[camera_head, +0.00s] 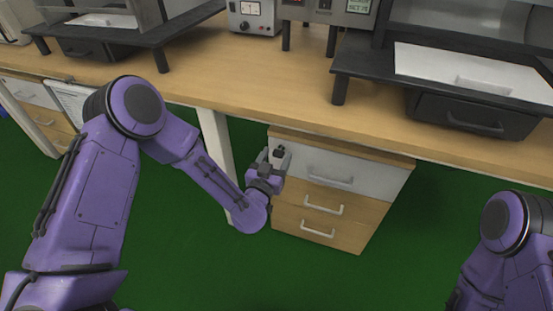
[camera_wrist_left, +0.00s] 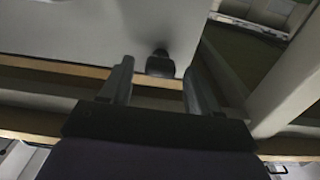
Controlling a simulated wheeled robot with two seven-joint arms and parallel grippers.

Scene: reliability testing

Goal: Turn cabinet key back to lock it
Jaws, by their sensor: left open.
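The drawer cabinet (camera_head: 375,180) stands under the workbench, with a white top drawer and wooden drawers below. A small dark key (camera_head: 279,152) sits at the upper left of the white drawer front. In the left wrist view the key (camera_wrist_left: 160,64) shows as a dark head against the white front (camera_wrist_left: 90,30). My left gripper (camera_head: 277,160) is in front of the key. In the left wrist view its two fingers (camera_wrist_left: 155,85) are apart, with the key beyond and between their tips. I cannot tell whether they touch it. My right gripper is out of view.
The wooden workbench (camera_head: 280,90) overhangs the cabinet, and a pale table leg (camera_head: 217,150) stands just left of it. Dark-framed equipment (camera_head: 475,115) stands on the bench. The green floor (camera_head: 300,275) in front of the cabinet is clear.

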